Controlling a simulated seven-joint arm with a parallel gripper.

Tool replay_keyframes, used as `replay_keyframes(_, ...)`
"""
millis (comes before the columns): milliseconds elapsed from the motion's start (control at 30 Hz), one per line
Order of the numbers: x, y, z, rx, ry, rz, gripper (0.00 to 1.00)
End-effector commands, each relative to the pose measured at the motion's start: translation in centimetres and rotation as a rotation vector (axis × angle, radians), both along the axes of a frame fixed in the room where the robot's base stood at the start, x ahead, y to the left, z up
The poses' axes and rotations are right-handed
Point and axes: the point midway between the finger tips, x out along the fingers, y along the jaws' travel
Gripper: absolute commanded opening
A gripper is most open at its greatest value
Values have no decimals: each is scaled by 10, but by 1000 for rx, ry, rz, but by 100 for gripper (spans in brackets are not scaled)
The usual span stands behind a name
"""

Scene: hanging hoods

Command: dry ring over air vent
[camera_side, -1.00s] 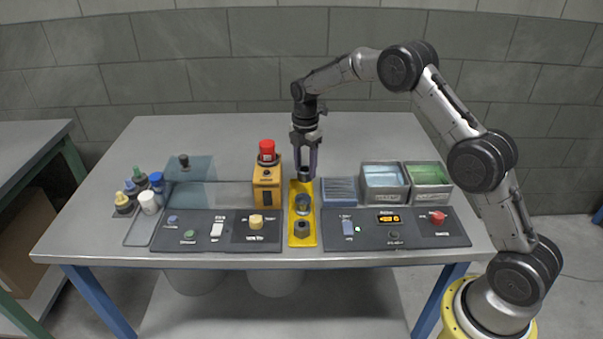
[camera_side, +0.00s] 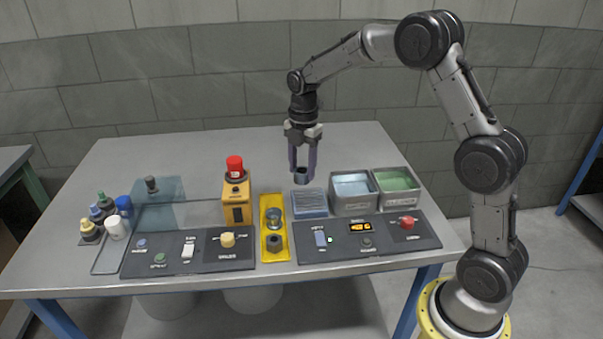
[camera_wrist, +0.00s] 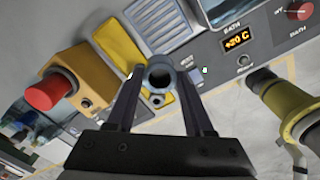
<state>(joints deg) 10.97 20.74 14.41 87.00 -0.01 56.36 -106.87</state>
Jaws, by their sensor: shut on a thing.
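My gripper (camera_side: 302,165) is shut on a blue-grey ring (camera_side: 301,177) and points down. In the wrist view the ring (camera_wrist: 159,74) sits between the two fingertips with its round opening showing. The air vent is likely the flat blue-grey slatted panel (camera_side: 310,203), right of the yellow tray. In the side view the ring appears just above the vent's far edge. It looks raised, though its exact height is hard to tell. The slats also show in the wrist view (camera_wrist: 167,22), beyond the ring.
The yellow tray (camera_side: 265,205) holds a round metal piece (camera_side: 274,219) and a dark block (camera_side: 275,243). An orange box with a red top (camera_side: 236,200) stands left of it. Blue (camera_side: 353,190) and green (camera_side: 398,186) bins stand right. Control panels (camera_side: 372,240) line the front.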

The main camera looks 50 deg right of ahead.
Motion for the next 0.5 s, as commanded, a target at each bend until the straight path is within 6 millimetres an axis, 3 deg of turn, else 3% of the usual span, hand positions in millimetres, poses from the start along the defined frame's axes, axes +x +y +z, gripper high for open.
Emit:
replay_keyframes(100,14,-29,-15,1,6,-21,0)
replay_keyframes(200,17,-44,-25,3,16,-46,0)
replay_keyframes(500,15,-52,-46,7,28,-64,0)
